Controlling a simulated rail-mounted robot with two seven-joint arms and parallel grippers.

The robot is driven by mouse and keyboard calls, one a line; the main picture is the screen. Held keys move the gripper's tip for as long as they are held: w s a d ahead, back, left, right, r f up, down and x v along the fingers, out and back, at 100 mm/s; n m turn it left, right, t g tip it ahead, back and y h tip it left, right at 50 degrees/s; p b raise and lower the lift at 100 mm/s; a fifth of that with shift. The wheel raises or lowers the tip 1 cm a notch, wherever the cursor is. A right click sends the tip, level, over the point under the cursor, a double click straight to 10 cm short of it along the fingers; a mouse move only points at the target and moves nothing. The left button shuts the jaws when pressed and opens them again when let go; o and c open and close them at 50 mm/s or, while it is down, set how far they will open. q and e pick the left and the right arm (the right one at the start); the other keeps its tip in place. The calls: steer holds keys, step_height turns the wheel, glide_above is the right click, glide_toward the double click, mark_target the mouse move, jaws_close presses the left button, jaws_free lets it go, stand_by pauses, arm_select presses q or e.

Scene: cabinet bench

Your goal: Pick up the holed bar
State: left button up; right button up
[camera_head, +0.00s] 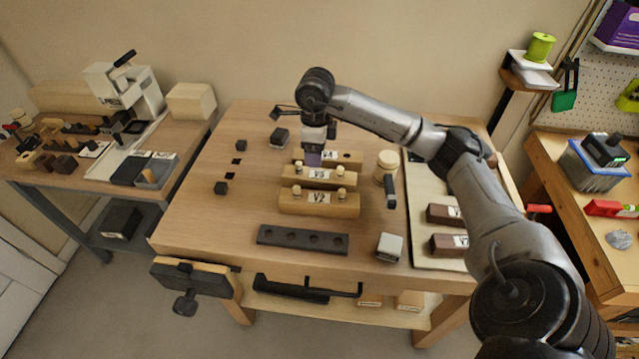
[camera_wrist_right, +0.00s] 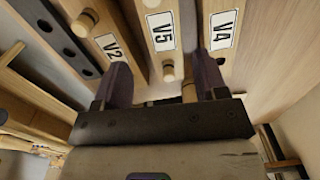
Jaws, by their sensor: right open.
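A dark bar with a row of round holes (camera_head: 302,239) lies flat near the front of the bench top. It also shows at the upper left of the right wrist view (camera_wrist_right: 52,30). My right gripper (camera_head: 314,156) is open over the back part of the wooden block row, behind the dark bar and apart from it. In the wrist view its two fingers (camera_wrist_right: 161,78) are spread, with labelled blocks beyond them. I cannot tell whether the fingers touch a block. My left gripper is not in view.
Wooden blocks V2 (camera_head: 319,203) and V5 (camera_head: 318,178) carry pegs; V4 (camera_wrist_right: 222,28) is behind them. A white-topped block (camera_head: 388,246) stands right of the dark bar. A pale tray (camera_head: 425,247) holds dark blocks. The bench top left of the blocks is mostly clear.

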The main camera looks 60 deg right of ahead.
mark_target(317, 174)
step_height(317, 174, down, 4)
steer(key=shift+f+b, duration=0.25)
steer(key=shift+b, duration=0.2)
steer(key=shift+d+f+b, duration=0.15)
steer(key=shift+f+b, duration=0.9)
steer(key=shift+f, duration=1.6)
steer(key=shift+c, duration=0.3)
steer(key=c, duration=0.7)
steer(key=shift+r, duration=0.1)
steer(key=shift+c, duration=0.5)
